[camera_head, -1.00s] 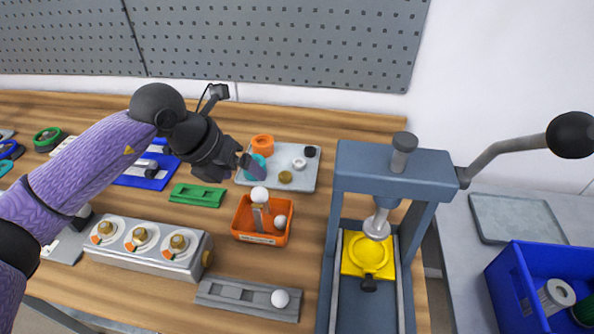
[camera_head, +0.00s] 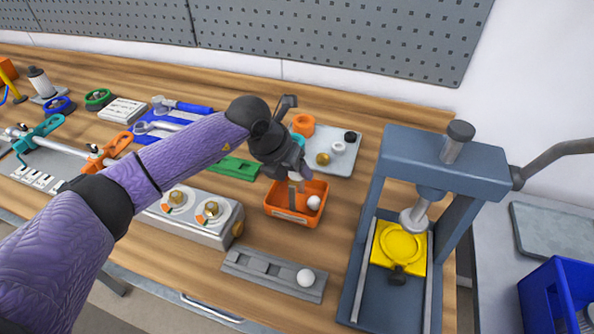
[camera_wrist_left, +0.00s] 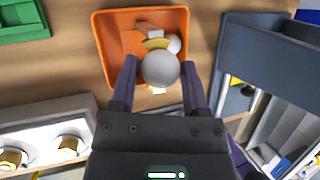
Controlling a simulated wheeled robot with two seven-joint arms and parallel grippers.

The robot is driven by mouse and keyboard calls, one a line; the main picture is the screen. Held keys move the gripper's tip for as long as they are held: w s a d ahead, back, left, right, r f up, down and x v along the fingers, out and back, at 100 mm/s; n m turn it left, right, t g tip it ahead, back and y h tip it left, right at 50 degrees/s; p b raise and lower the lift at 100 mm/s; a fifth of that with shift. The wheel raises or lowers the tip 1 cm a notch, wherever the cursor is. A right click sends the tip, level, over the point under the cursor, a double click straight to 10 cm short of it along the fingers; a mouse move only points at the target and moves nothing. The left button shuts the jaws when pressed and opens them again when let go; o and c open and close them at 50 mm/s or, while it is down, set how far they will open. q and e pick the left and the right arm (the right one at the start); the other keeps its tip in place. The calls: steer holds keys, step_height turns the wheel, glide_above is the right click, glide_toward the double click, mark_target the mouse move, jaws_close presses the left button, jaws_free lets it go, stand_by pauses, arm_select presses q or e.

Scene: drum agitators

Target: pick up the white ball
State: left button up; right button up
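A white ball (camera_wrist_left: 160,68) sits between the two fingers of my left gripper in the left wrist view, with slight gaps seeming to show on both sides. In the head view my left gripper (camera_head: 293,180) points down over the orange tray (camera_head: 290,214) and hides this ball. The gripper looks open around the ball, not closed on it. A second white ball (camera_head: 314,202) lies in the tray, right of the post (camera_head: 297,200). A third white ball (camera_head: 305,278) rests on the right end of the grey slotted block (camera_head: 260,270). My right gripper is not in view.
A blue-grey press (camera_head: 440,160) stands right of the tray, with a yellow plate (camera_head: 400,248) in it. A grey block with brass knobs (camera_head: 195,228) is at left. A green block (camera_head: 238,168) and a light plate with small parts (camera_head: 345,158) lie behind the tray.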

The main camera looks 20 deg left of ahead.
arm_select(q)
jaws_close()
steer(key=shift+r, duration=0.1)
